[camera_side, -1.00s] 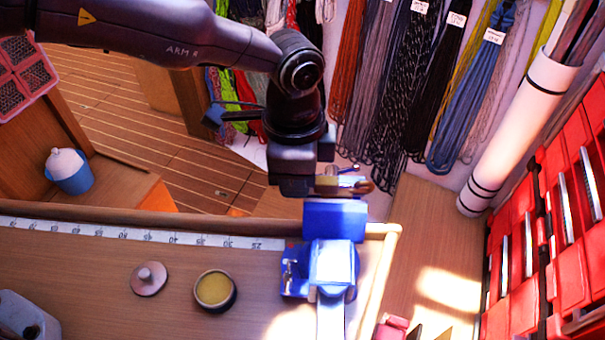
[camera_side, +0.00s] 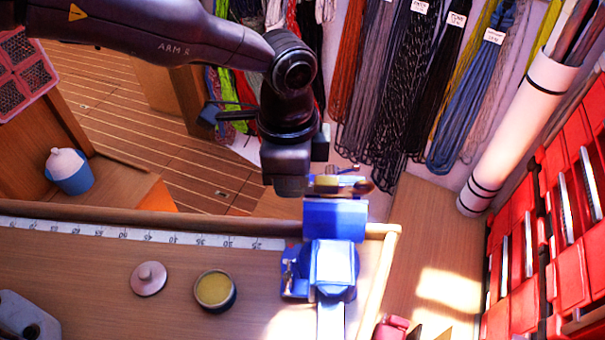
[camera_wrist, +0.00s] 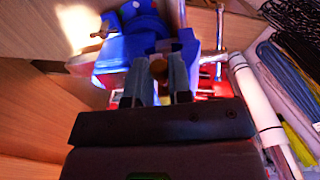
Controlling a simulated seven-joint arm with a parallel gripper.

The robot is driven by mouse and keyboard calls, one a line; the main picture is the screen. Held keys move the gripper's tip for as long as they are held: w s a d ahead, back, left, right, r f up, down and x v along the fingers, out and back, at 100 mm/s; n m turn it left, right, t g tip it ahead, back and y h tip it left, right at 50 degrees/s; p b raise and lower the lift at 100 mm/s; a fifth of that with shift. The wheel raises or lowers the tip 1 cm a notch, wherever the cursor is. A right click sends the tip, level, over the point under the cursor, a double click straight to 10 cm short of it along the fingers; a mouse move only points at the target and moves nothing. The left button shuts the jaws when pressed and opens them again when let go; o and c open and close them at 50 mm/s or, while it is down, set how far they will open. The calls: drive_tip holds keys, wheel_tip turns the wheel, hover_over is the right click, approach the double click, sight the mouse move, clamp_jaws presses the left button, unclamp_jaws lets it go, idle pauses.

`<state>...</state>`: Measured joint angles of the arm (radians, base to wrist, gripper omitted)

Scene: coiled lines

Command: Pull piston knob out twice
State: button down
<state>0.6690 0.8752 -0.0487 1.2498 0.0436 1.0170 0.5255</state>
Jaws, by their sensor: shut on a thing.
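The blue vise (camera_side: 333,265) stands at the bench's corner in the side view. A small pump-like piece with a brass part (camera_side: 327,184) and a brown rounded end (camera_side: 359,186) shows just above its jaws. My gripper (camera_wrist: 158,82) is shut on the golden-brown piston knob (camera_wrist: 158,68), which shows between the two fingers in the wrist view. The blue vise (camera_wrist: 128,45) lies just beyond the fingers there. In the side view my gripper's body is left of the brass part, and its fingertips are hard to make out.
A round tin (camera_side: 215,290) and a pinkish lid (camera_side: 149,279) lie on the bench left of the vise. A measuring strip (camera_side: 150,236) runs along the bench's edge. Coiled lines (camera_side: 405,90) hang behind, and a white tube (camera_side: 515,130) stands at the right.

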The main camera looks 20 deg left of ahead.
drive_tip(key=shift+d, duration=0.15)
drive_tip(key=shift+w+d, duration=0.2)
drive_tip(key=shift+d, duration=0.25)
drive_tip(key=c, duration=1.2)
unclamp_jaws()
drive_tip(key=shift+o, duration=0.2)
drive_tip(key=shift+r, duration=0.1)
drive_tip(key=shift+r, duration=2.9)
wheel_tip(320, 180, up, 13)
